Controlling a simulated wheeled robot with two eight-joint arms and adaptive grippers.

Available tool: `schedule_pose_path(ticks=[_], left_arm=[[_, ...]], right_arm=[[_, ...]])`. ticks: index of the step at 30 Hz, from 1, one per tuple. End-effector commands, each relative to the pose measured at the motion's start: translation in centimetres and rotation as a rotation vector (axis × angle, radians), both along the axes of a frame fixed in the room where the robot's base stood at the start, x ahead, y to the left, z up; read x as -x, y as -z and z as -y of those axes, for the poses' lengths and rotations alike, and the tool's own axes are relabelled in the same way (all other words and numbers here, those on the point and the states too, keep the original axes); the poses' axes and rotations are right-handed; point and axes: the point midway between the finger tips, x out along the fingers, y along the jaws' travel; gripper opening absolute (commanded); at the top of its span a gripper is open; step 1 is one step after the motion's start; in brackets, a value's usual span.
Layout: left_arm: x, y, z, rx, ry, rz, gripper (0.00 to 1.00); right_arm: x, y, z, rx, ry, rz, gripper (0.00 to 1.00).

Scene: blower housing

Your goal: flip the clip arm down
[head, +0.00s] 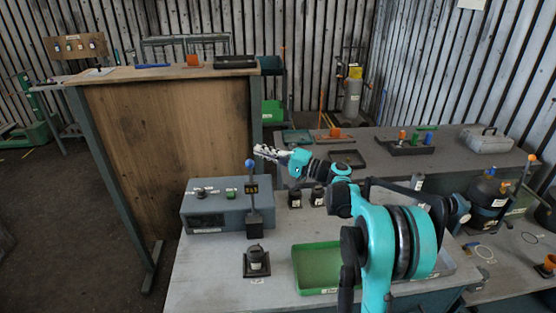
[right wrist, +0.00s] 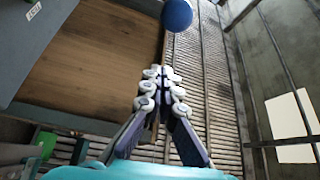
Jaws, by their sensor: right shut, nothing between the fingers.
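An upright black lever with a blue ball knob (head: 249,163) stands at the front right of a grey control box (head: 215,212); it appears to be the clip arm. In the right wrist view the blue knob (right wrist: 176,14) shows beyond the shut fingertips (right wrist: 163,72), at the top edge. I cannot tell whether they touch. My left gripper is not in view.
A green tray (head: 317,270) and a black fixture with a round part (head: 256,262) sit on the near bench. A tall wooden panel (head: 170,150) rises to the left. My right arm spans the bench's right side.

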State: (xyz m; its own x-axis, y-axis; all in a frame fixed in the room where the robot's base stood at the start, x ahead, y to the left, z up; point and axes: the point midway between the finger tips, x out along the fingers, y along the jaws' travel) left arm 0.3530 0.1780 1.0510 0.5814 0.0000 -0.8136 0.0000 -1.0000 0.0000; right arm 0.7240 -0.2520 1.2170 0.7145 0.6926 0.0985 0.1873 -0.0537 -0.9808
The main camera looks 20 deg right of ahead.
Motion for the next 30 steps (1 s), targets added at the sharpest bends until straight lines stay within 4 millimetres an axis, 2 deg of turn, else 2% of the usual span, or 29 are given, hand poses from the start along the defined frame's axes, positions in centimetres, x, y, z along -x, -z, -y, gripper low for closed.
schedule_pose_path(ticks=[1,3,9,25,30], left_arm=[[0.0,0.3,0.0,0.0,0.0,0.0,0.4],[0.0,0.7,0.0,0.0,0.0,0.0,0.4],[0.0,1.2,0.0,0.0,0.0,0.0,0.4],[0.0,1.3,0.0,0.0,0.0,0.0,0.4],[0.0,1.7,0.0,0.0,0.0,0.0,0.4]], right_arm=[[-0.7,0.1,-0.9,0.0,-0.004,0.001,0.0],[0.5,0.3,-1.2,0.0,0.001,0.0,0.0],[2.5,0.7,-2.2,0.0,0.001,-0.001,0.0],[3.1,0.7,-2.4,0.002,0.001,0.005,0.0],[3.9,0.8,-2.7,0.013,0.0,0.04,0.0]])
